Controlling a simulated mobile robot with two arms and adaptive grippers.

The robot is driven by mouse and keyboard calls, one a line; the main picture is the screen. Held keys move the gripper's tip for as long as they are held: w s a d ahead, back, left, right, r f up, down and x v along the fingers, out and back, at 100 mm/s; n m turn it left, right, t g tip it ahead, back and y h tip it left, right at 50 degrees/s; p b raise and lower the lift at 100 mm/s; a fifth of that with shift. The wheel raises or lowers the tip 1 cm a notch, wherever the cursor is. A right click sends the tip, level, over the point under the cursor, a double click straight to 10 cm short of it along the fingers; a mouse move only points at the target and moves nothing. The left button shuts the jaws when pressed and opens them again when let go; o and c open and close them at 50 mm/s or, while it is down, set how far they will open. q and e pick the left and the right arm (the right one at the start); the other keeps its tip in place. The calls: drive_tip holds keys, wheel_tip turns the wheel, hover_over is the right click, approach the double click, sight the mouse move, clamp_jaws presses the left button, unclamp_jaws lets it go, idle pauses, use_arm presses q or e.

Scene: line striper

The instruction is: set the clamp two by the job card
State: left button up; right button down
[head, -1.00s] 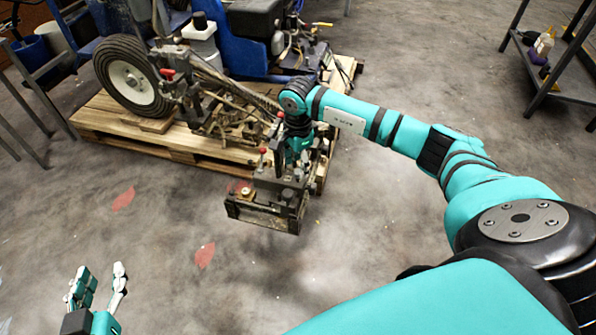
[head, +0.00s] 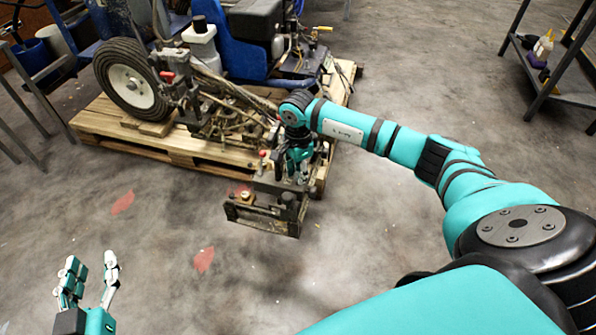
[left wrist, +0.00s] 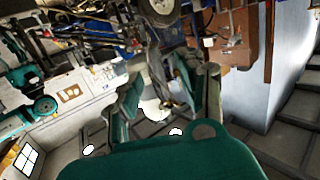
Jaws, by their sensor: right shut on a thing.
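The line striper (head: 215,100) stands on a wooden pallet, with a dark metal box-like spray assembly (head: 262,222) hanging out at its front. My right gripper (head: 298,172) reaches down to the right side of this assembly and is shut on a part there, probably a clamp. The fingers and the dark parts overlap, so the held part and its setting cannot be made out. A small red-topped lever (head: 262,154) stands just left of the gripper. My left gripper (head: 90,270) is open and empty above the floor at lower left; its spread fingers also show in the left wrist view (left wrist: 165,95). I cannot make out a job card.
The wooden pallet (head: 180,150) lies under the striper. A dark metal shelf (head: 560,85) with small bottles stands at the upper right. A metal frame (head: 30,110) stands at the left. The concrete floor in front of the striper is clear, with red patches (head: 204,259).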

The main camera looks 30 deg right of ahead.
idle(0.3)
drive_tip(key=s+a+p, duration=0.2)
drive_tip(key=a, duration=0.1)
drive_tip(key=shift+s+r, duration=0.1)
drive_tip(key=shift+s, duration=0.2)
use_arm(q)
drive_tip(key=s+a+f+g+y, duration=0.1)
drive_tip(key=s+a+f+g, duration=0.1)
drive_tip(key=s+f+g, duration=0.2)
drive_tip(key=shift+f+g+y, duration=0.3)
drive_tip(key=shift+f+g, duration=0.3)
drive_tip(key=shift+f, duration=1.15)
use_arm(e)
drive_tip(key=shift+s+a, duration=0.15)
drive_tip(key=shift+a, duration=0.05)
use_arm(q)
drive_tip(key=shift+a, duration=0.1)
drive_tip(key=shift+s, duration=0.1)
use_arm(e)
drive_tip(key=c, duration=1.1)
unclamp_jaws()
wheel_tip(320, 180, up, 12)
drive_tip(key=shift+f, duration=0.1)
use_arm(q)
drive_tip(key=shift+s, duration=0.1)
use_arm(e)
drive_tip(key=shift+s+f, duration=0.1)
